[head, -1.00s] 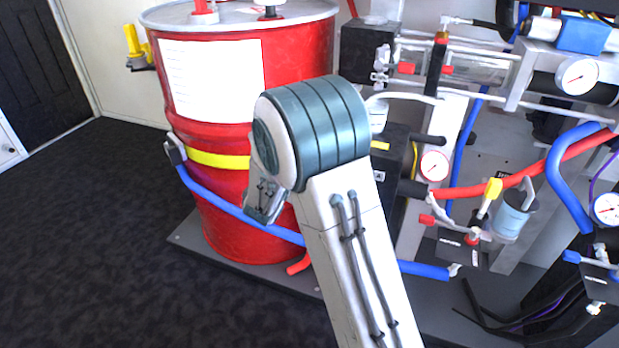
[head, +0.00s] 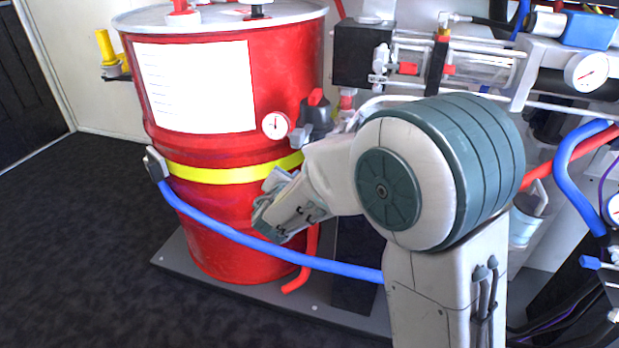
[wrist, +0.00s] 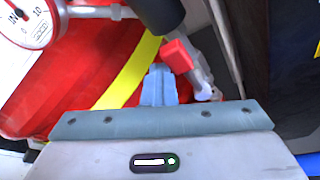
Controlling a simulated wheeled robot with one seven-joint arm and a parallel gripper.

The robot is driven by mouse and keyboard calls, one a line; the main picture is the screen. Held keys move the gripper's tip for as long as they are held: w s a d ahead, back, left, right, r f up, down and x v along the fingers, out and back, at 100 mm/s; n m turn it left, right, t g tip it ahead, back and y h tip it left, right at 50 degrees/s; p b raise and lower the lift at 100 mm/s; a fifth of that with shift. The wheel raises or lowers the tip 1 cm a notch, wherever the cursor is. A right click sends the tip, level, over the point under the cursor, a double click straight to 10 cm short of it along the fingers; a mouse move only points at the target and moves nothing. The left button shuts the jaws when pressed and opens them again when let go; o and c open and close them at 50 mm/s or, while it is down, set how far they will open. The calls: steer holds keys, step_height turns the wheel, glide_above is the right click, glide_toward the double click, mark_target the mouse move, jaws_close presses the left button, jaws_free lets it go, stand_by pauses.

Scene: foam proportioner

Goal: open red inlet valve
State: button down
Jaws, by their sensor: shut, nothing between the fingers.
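In the wrist view a red valve handle (wrist: 178,56) sits on a silver pipe fitting, just beyond and to the right of my fingertips. My gripper (wrist: 158,72) has its fingers together with nothing held, and they appear apart from the handle. In the head view my wrist (head: 285,205) is in front of the red drum's (head: 215,225) right side, by the yellow band. A red-topped dark fitting (head: 318,112) shows above my forearm. I cannot tell whether it belongs to the same valve; my arm hides the area below it.
A gauge (head: 276,125) stands beside the drum and also shows in the wrist view (wrist: 27,20). A blue hose (head: 225,232) crosses low in front of the drum. Pipes and another gauge (head: 586,71) crowd the right. Dark floor (head: 75,230) at left is clear.

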steer(key=shift+d, duration=0.4)
